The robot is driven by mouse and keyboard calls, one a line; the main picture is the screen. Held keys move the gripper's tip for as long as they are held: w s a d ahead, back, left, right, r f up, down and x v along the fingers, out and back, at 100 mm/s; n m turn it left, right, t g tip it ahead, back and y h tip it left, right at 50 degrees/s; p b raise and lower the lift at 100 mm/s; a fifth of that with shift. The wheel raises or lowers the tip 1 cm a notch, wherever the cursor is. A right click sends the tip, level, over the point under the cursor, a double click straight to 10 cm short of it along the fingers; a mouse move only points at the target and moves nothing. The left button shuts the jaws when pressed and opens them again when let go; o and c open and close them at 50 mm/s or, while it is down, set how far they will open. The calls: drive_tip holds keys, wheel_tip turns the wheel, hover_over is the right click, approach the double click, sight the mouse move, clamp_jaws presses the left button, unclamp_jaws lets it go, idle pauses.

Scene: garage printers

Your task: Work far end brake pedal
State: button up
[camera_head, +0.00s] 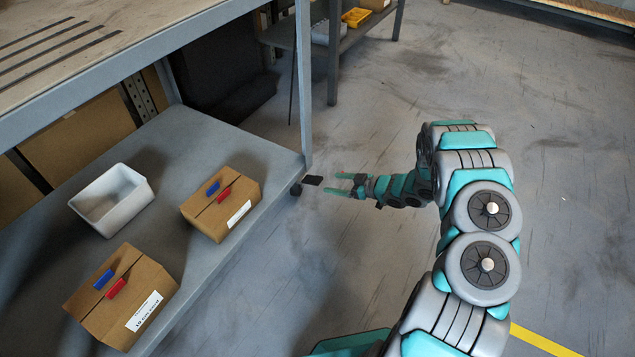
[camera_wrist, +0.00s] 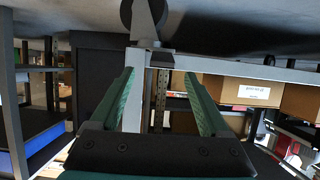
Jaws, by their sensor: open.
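The brake pedal (camera_head: 313,180) is a small black plate beside the far corner leg of the grey workbench, low by the floor. A dark caster (camera_head: 295,188) sits just left of it. My gripper (camera_head: 340,183) has green fingers, spread open and empty, pointing left at the pedal with a small gap. In the wrist view, which looks upside down, my gripper (camera_wrist: 159,75) is open with nothing between the fingertips. The caster's grey fork (camera_wrist: 144,28) shows at the top centre there. A thin dark part below the fork may be the pedal; I cannot tell.
The workbench's lower shelf (camera_head: 180,135) holds two cardboard boxes (camera_head: 220,205) (camera_head: 122,300) and a white bin (camera_head: 112,200). The bench leg (camera_head: 303,80) stands just beyond the pedal. Another bench with a yellow tray (camera_head: 356,17) is at the back. Floor right of the bench is clear.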

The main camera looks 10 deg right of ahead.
sight(317, 180)
drive_tip(key=shift+a+f, duration=0.1)
drive_tip(key=shift+a, duration=0.25)
drive_tip(key=x, duration=0.7)
drive_tip(key=shift+w+a+f, duration=0.1)
clamp_jaws()
idle(0.4)
idle(0.7)
